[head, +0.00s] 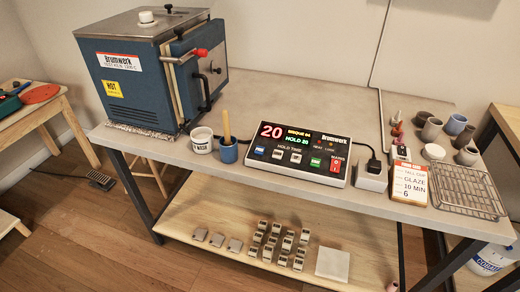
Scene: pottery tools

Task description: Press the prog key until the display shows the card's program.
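The controller (298,150) lies on the bench with its sloped face towards me. Its display (290,138) shows a large red 20, a yellow line that looks like "BISQUE 04", and a green "HOLD 20". Below it is a row of keys: a blue key (259,150), two pale keys, and a green key (315,162). Their labels are too small to read, so I cannot tell which is prog. A red switch (334,168) is at the right. The card (410,184) stands on the bench to the right and reads "GLAZE", "10 MIN" and "6". Neither gripper shows.
A blue kiln (135,85) stands at the left of the bench (300,90). A white pot (202,141) and a blue cup (228,152) stand left of the controller. A plug adapter (372,175), wire rack (466,188) and several small pots are right. The space before the controller is clear.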

